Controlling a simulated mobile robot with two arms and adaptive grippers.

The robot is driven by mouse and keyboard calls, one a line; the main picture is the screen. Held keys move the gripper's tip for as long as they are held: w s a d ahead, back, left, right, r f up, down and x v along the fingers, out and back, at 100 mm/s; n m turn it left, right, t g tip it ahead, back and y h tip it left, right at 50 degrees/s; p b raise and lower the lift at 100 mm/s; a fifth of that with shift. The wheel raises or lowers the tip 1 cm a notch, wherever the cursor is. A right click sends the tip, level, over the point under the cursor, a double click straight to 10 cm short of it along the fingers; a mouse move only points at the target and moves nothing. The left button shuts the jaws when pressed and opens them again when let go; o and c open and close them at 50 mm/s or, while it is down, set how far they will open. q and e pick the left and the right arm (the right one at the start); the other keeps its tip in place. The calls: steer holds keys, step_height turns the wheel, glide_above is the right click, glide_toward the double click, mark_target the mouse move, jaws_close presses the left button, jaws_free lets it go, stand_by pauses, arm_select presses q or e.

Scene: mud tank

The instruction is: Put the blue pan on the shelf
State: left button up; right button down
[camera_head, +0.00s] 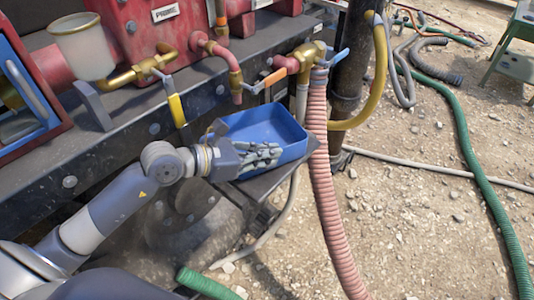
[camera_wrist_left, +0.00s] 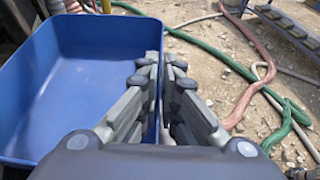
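The blue pan (camera_head: 262,122) is an open rectangular tray at the side of the red machine in the head view. Its inside looks empty. A small dark metal shelf (camera_head: 268,186) shows under its near side; I cannot tell whether the pan rests on it. My left gripper (camera_head: 262,155) is at the pan's near wall. In the left wrist view the pan (camera_wrist_left: 75,80) fills the left side, and the left gripper (camera_wrist_left: 161,70) has one finger inside and one outside its wall, closed on it. My right gripper is not in view.
Brass valves and pipes (camera_head: 140,70) stand just behind the pan. A ribbed pink hose (camera_head: 320,185) hangs close to its right. Green hoses (camera_head: 475,165) lie across the gravel at right. The machine's dark ledge (camera_head: 205,75) runs behind the pan.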

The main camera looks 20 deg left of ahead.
arm_select(q)
steer(key=shift+o, duration=1.3)
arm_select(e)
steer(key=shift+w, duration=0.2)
arm_select(q)
steer(key=shift+r, duration=0.1)
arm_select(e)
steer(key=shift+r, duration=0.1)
arm_select(q)
steer(key=shift+s+a+r, duration=0.1)
steer(key=shift+s+a, duration=0.3)
steer(key=shift+b+v, duration=0.35)
steer(key=shift+v, duration=2.85)
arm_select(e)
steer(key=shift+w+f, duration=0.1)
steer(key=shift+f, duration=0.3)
arm_select(q)
steer(key=shift+d+r, duration=0.1)
